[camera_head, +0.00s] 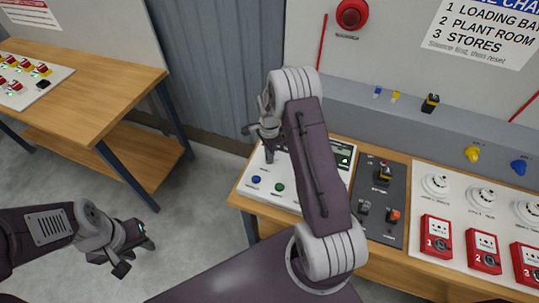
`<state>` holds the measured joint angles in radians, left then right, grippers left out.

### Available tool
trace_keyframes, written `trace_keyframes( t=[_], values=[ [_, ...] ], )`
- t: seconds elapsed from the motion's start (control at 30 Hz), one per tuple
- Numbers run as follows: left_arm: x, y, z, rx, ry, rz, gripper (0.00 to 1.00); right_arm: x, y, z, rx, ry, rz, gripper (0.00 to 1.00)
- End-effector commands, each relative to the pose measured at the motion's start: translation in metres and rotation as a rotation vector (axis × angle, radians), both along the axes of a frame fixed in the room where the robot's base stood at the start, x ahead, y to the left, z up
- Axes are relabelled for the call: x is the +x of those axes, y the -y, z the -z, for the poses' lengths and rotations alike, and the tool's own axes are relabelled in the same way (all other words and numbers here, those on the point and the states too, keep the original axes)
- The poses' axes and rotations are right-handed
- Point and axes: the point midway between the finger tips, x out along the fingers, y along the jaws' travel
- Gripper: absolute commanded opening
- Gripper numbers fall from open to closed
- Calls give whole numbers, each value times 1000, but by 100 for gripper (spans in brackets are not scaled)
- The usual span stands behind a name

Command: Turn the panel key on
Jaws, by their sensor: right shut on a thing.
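My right gripper (269,152) points down at the panel's upper left part and is shut on the panel key. The key itself is hidden by the fingers, so its turn cannot be seen. My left gripper (134,250) is open and empty, over the floor left of the bench.
Right of the panel are a dark switch plate (378,230) and a white board (458,205) with detectors and red call points (436,237). A grey ledge (340,105) runs behind. Another wooden table (95,75) stands at upper left, with floor between.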

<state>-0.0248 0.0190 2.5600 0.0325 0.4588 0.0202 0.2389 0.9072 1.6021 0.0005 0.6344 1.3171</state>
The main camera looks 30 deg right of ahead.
Motion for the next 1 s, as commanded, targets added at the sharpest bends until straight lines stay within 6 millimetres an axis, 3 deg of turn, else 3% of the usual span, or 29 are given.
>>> trace_keyframes(
  t=[0.5,1.0],
  values=[
    [0,0,3,0,0,0,36,3,1,-3,-3,9,312,0],
    [0,0,3,0,0,0,36,3,1,-3,-2,10,372,0]
  ],
)
